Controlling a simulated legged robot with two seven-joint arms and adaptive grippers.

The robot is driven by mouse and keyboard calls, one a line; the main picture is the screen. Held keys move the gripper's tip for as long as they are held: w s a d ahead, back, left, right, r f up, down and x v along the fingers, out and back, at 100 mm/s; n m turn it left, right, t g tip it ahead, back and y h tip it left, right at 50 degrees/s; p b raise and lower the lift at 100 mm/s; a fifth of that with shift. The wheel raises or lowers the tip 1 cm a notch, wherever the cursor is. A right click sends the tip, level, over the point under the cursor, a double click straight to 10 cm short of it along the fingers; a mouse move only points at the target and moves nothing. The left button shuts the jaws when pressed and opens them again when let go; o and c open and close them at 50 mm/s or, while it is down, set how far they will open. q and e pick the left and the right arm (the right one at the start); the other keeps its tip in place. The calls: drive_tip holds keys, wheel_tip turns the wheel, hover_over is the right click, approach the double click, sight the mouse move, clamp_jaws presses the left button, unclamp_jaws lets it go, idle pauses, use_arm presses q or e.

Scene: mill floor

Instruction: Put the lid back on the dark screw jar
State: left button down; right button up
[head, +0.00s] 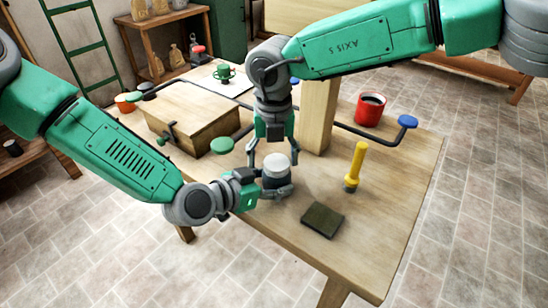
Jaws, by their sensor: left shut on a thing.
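The dark screw jar (275,182) stands upright near the front left edge of the table, largely hidden by gripper fingers. A pale, round lid-like top (275,160) shows at its upper end. I cannot tell whether it is seated or threaded on. My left gripper (281,191) comes in from the left and is shut on the jar's lower body. My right gripper (274,160) points down from above, its fingers spread on either side of the pale top. Contact between these fingers and the top cannot be made out.
A wooden post (318,115) stands close behind my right gripper. A yellow-handled tool (357,164) stands to the right, with a dark pad (322,220) in front. A red mug (370,109), a blue-knobbed dark bar (375,136) and a wooden box (190,113) are farther back.

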use_arm(q)
drive_tip(key=shift+w+a, duration=0.1)
drive_tip(key=shift+w, duration=0.05)
use_arm(e)
drive_tip(key=shift+d, duration=0.15)
drive_tip(key=shift+r, duration=2.2)
use_arm(q)
drive_tip(key=shift+a, duration=0.1)
use_arm(e)
drive_tip(key=shift+c, duration=0.4)
